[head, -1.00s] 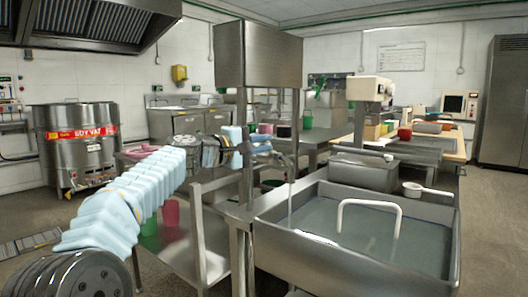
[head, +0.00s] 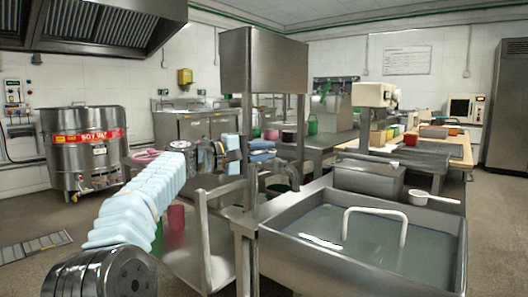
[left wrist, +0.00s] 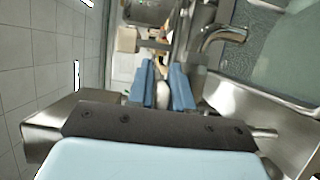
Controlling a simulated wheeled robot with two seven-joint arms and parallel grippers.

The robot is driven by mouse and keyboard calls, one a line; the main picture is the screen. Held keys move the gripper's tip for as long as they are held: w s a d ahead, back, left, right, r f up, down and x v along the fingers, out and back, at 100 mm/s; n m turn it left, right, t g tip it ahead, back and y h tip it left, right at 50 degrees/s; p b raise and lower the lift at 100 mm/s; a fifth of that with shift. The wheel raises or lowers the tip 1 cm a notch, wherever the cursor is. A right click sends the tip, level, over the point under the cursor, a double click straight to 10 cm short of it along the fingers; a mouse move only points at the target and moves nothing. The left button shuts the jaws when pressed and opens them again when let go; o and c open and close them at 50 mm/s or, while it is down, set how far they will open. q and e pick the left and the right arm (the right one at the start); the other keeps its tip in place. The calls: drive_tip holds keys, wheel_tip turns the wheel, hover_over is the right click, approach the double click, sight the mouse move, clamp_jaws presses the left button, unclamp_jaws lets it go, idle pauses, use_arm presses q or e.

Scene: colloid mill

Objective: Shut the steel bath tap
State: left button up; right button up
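The steel bath tap (head: 292,168) has a curved spout over the left back edge of the water bath (head: 456,262). In the left wrist view its spout (left wrist: 225,36) shows at the upper right, beside my fingers. No falling stream shows under the spout now. My left gripper (head: 250,152) is beside the tap, partly behind a steel post. In the left wrist view its two blue fingers (left wrist: 163,88) stand apart, with a pale thing between or behind them that I cannot identify. The tap's lever is not clear. My right gripper is not in view.
The steel post (head: 238,120) carries a steel box close to my left arm. A white hooped handle (head: 375,212) stands in the bath. A white ladle (head: 420,196) rests behind it. A low steel shelf is left of the bath.

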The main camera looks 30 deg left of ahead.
use_arm(q)
drive_tip(key=v, duration=1.3)
drive_tip(key=shift+s+b, duration=0.35)
drive_tip(key=shift+b, duration=0.05)
drive_tip(key=shift+a+f, duration=0.1)
drive_tip(key=shift+a, duration=0.1)
